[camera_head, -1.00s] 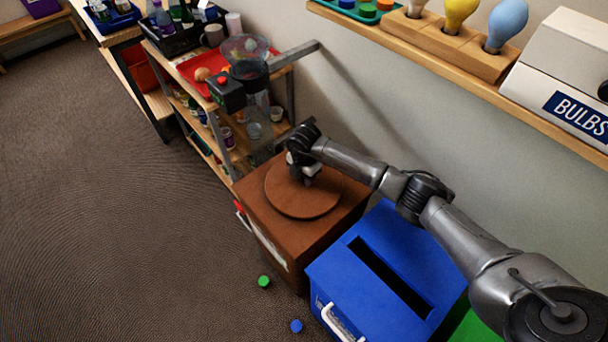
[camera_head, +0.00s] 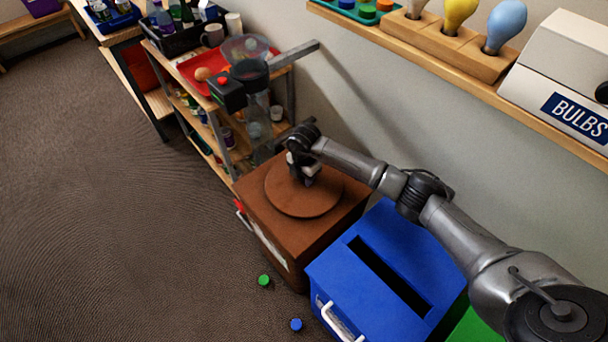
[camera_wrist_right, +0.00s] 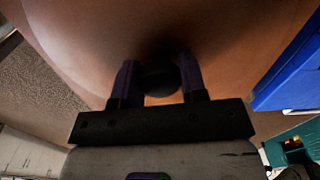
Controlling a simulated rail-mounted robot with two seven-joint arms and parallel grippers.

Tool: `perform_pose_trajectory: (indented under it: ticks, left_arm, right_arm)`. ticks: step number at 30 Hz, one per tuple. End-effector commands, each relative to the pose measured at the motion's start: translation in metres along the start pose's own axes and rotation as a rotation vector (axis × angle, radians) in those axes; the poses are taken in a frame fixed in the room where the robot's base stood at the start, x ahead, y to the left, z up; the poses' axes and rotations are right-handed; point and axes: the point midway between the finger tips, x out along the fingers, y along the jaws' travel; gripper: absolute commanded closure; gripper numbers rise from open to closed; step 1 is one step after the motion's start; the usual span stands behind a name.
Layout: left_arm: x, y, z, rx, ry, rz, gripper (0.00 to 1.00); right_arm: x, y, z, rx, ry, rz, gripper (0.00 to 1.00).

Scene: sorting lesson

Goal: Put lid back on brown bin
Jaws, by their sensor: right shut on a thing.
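The brown bin (camera_head: 272,226) stands against the wall, left of the blue bin. The round brown lid (camera_head: 300,207) lies flat on top of the brown bin, roughly in the middle; whether it is fully seated I cannot tell. My right gripper (camera_head: 309,183) points down at the lid's centre. In the right wrist view the fingers of my right gripper (camera_wrist_right: 160,82) are shut on the dark round knob (camera_wrist_right: 160,79) of the lid (camera_wrist_right: 215,45). Any opening under the lid is hidden. My left gripper is not in view.
The blue bin (camera_head: 335,270), with a slot on top, stands close to the right, with a green bin (camera_head: 474,326) beyond. A cart (camera_head: 232,150) stands behind. A green cap (camera_head: 264,280) and a blue cap (camera_head: 296,325) lie on the floor. A shelf (camera_head: 470,82) runs along the wall.

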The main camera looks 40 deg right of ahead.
Motion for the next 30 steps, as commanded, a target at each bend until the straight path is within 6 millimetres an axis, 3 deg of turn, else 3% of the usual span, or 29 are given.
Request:
perform_pose_trajectory:
  ticks: [5, 6, 12, 15, 19, 27, 30]
  left_arm:
    - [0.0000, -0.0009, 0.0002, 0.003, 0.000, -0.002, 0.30]
    - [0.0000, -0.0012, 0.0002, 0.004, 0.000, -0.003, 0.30]
    - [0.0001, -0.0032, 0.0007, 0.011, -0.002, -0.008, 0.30]
    - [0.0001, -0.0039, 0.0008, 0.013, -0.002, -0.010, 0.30]
    - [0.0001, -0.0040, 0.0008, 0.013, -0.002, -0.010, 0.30]
    - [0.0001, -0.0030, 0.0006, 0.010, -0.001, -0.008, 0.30]
    - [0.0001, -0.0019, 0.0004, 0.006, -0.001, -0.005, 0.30]
  right_arm:
    - [-0.0003, 0.0002, 0.0002, 0.000, 0.000, 0.001, 0.93]
    - [-0.0003, 0.0002, 0.0002, 0.000, 0.000, 0.001, 0.57]
    - [-0.0002, 0.0001, 0.0001, 0.000, 0.000, 0.000, 0.38]
    - [-0.0002, 0.0001, 0.0001, 0.000, 0.000, 0.000, 0.31]
    - [-0.0001, 0.0000, 0.0001, 0.000, 0.000, 0.000, 0.31]
    - [0.0002, -0.0001, 0.0000, 0.000, 0.000, 0.000, 0.06]
    - [0.0002, -0.0001, 0.0001, 0.000, 0.000, 0.000, 0.06]
